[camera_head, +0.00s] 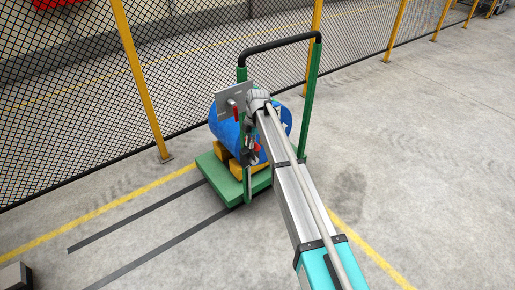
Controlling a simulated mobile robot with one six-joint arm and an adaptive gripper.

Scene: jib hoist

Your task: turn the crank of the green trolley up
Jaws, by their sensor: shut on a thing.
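The green trolley (310,100) stands on the floor by the mesh fence, with a black top bar and a green base. A blue drum (219,130) lies on it on yellow supports. A grey plate (228,97) with a stub is at the near side of the frame. A small red part (236,113) shows just below the stub. My gripper (254,153) is small and dark at the arm's end, in front of the drum. It is shut on what seems to be the crank, next to red and metal parts. My arm hides much of the crank, so its angle is unclear.
A mesh fence (60,100) with yellow posts runs behind the trolley. Yellow lines and two dark strips (150,215) mark the floor to the left. A dark object (15,277) is at the lower left corner. The floor at right is clear.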

